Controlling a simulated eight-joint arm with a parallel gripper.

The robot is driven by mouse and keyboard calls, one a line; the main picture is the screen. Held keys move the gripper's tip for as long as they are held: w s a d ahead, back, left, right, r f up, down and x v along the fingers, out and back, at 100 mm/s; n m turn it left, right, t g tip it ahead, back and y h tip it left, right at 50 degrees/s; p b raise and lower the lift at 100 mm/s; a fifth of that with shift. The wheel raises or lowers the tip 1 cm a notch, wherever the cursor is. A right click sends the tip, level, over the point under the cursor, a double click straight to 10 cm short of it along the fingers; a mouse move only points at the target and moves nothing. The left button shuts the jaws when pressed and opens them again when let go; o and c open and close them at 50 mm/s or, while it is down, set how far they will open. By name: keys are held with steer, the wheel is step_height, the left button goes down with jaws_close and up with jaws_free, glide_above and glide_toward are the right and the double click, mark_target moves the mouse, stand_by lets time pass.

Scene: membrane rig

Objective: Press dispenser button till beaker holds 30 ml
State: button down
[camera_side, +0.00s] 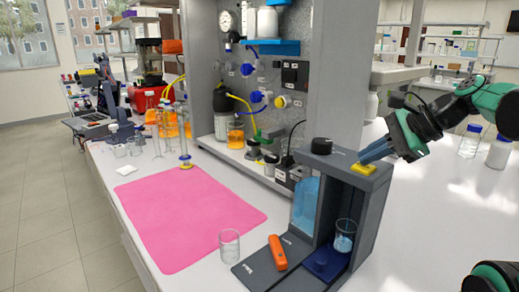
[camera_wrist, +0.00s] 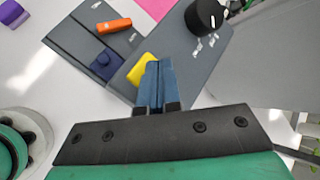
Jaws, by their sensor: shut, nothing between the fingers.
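The grey dispenser (camera_side: 367,215) stands at the front right of the bench. Its yellow button (camera_side: 363,169) is on top, and it also shows in the wrist view (camera_wrist: 138,72). My gripper (camera_side: 363,158) is shut and empty, its blue fingers slanting down to the button; in the wrist view the fingertips (camera_wrist: 153,66) overlap the button's right part. I cannot tell whether they touch it or press it. A beaker (camera_side: 345,236) stands in the dispenser bay with some light blue liquid low in it. Its graduations are too small to read.
A black knob (camera_side: 321,146) rises from the top, near my fingers. An orange object (camera_side: 277,252) lies on the base. An empty beaker (camera_side: 229,246) stands by the pink mat (camera_side: 190,215).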

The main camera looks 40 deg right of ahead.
mark_target(369, 167)
steer(key=shift+r, duration=0.1)
stand_by(0.3)
steer(key=shift+r, duration=0.85)
steer(key=shift+r, duration=2.5)
